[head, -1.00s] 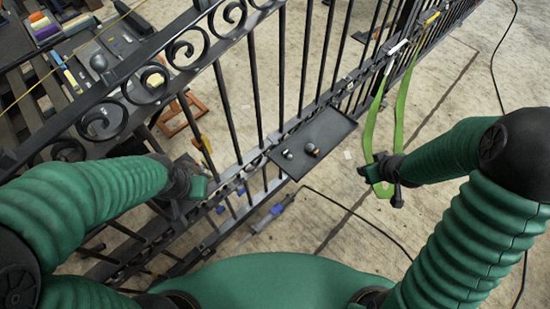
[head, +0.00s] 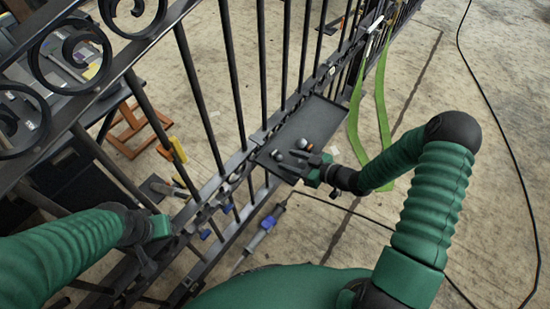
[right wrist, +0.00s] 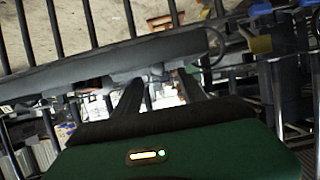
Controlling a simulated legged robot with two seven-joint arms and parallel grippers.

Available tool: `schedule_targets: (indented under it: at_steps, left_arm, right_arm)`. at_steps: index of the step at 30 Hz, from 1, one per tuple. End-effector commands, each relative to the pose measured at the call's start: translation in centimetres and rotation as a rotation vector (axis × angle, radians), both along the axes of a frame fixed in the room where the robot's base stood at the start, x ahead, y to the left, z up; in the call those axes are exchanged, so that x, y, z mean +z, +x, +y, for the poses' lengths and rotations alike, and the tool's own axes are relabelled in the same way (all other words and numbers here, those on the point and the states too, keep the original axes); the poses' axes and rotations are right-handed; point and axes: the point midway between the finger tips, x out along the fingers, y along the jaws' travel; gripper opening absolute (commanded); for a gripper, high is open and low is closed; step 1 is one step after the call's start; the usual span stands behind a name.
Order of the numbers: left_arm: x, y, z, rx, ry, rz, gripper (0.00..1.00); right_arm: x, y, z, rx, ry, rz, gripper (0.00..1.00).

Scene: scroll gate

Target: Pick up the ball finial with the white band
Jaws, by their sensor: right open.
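A dark tray (head: 318,120) is fixed at the gate's rail in the head view. Small ball finials lie on it, one greyish (head: 301,143) and one darker (head: 278,156). They are too small to tell which has the white band. My right gripper (head: 300,162) is open at the near edge of the tray, its fingers close beside the balls; I cannot tell whether they touch. In the right wrist view its dark fingers (right wrist: 160,92) point forward under a grey slab edge, with no ball clearly visible. My left gripper (head: 148,250) is by the gate at lower left, its jaws unclear.
The black iron gate (head: 235,80) with scrolls and bars runs diagonally behind the tray. A green strap (head: 382,100) hangs right of the tray. A blue-handled tool (head: 266,224) and a black cable (head: 500,150) lie on the floor. Floor at right is largely clear.

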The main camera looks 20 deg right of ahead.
Motion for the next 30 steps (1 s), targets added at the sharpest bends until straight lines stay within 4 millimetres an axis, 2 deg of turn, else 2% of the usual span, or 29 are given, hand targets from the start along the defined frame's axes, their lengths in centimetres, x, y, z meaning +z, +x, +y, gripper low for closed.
schedule_targets:
  at_steps: [7,10,17,27,30]
  left_arm:
    - [-2.4,0.0,0.0,0.000,0.000,0.000,0.00]
    - [-2.8,0.0,0.0,0.000,0.000,0.000,0.00]
    - [-2.6,0.0,0.0,0.000,0.000,0.000,0.00]
    - [-2.6,0.0,0.0,0.000,0.000,0.000,0.00]
    - [-2.6,0.0,0.0,0.000,0.000,0.000,0.00]
  right_arm:
    - [-1.5,2.6,2.0,0.000,0.001,-0.001,0.48]
    - [-1.9,3.7,2.9,-0.001,0.000,0.000,0.48]
    - [-1.7,4.0,3.1,-0.002,-0.001,0.000,0.47]
    - [-1.7,4.0,3.0,-0.002,0.000,0.001,0.02]
    - [-1.7,3.9,3.0,-0.002,0.000,0.001,0.00]
